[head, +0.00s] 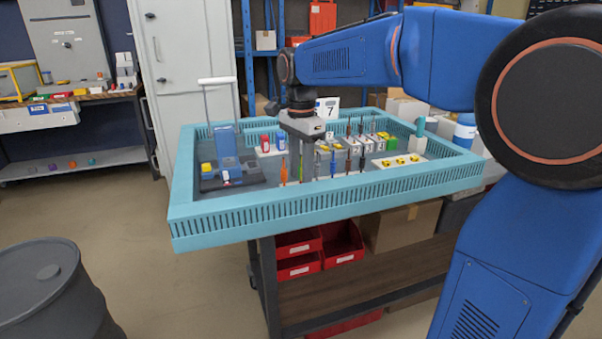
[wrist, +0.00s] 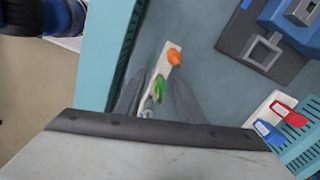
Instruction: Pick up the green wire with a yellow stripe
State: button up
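A green piece (wrist: 159,86) stands on a white strip (wrist: 170,52) in the wrist view, between an orange piece (wrist: 174,58) and a grey one (wrist: 148,106). It looks like the green wire; a yellow stripe is too small to make out surely. My gripper (wrist: 160,77) is open, its two dark fingers on either side of the strip, with the green piece between them in the picture. No contact is clear.
The teal slatted tray wall (head: 330,195) runs close to my gripper. A blue device on a dark base (head: 228,150) stands left. Red and blue pieces on a white block (wrist: 262,118) are nearby. Several upright tools and a plate of yellow pieces (head: 400,161) stand right.

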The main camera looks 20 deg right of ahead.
grip_shut()
